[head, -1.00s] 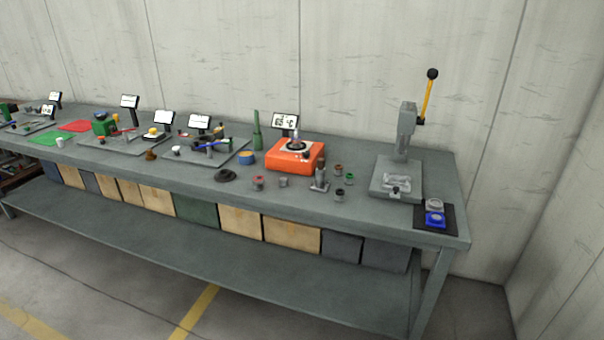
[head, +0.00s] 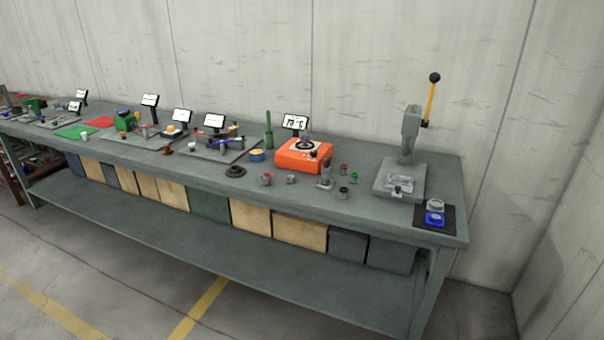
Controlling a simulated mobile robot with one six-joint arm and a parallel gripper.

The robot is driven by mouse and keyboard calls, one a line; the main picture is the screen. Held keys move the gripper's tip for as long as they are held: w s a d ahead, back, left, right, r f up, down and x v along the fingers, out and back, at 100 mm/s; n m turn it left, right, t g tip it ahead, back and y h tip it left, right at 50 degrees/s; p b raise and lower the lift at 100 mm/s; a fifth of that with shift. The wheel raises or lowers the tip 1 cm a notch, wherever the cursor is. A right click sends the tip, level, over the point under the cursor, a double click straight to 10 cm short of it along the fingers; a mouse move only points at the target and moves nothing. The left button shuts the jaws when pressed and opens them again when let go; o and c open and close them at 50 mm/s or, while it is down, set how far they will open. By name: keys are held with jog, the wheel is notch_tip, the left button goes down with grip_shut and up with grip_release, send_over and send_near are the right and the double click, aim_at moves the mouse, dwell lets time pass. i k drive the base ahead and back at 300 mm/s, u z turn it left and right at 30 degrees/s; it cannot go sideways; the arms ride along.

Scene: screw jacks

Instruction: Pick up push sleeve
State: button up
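I cannot tell for sure which part is the push sleeve. Several small parts stand at the right half of the bench: a small grey cylinder (head: 291,180), a red-marked grey part (head: 266,179), a grey stand with a brownish upright piece (head: 326,179), a dark cup-like part (head: 343,193), a brown-topped part (head: 344,169) and a green-topped part (head: 354,177). A blue part (head: 434,219) and a grey ring-like part (head: 436,205) sit on a black mat (head: 449,218) at the right end. My gripper is not in view.
A lever press (head: 410,135) stands near the right end of the grey bench (head: 380,222). An orange heater (head: 300,158) with a display (head: 295,122) is left of it. A black ring (head: 235,171) and a green upright tool (head: 268,132) stand further left. The floor in front is clear.

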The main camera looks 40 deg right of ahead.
aim_at(326, 168)
jog(key=k, duration=0.25)
jog(key=u, duration=2.7)
jog(key=k, duration=1.25)
jog(key=z, duration=0.1)
